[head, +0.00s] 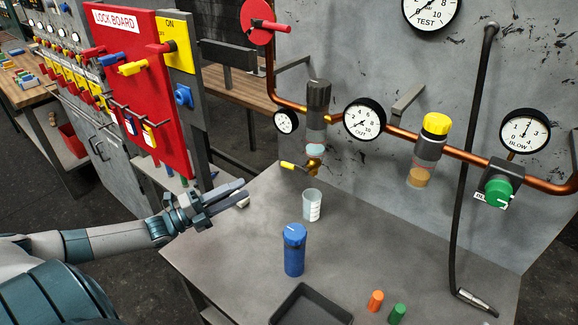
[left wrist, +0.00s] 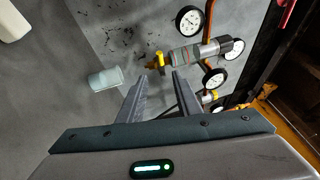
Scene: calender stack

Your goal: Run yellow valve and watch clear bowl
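The yellow valve (head: 288,165) is a small yellow-handled lever on a brass drain, under the clear bowl (head: 316,148) of a dark-topped filter on the copper pipe. The bowl shows pale blue-green content near its bottom. In the left wrist view the yellow valve (left wrist: 160,59) and the clear bowl (left wrist: 186,55) lie beyond the fingertips. A translucent cup (head: 312,204) stands on the bench below the drain; it also shows in the left wrist view (left wrist: 105,79). My left gripper (head: 246,190) is open and empty, left of the valve and apart from it. My right gripper is not in view.
A blue canister (head: 294,250), a dark tray (head: 311,306), and orange (head: 375,300) and green (head: 397,313) pieces are on the bench (head: 235,250). A yellow-topped lubricator (head: 428,150) and a green valve (head: 498,190) are farther right. A red lock board (head: 140,80) stands left.

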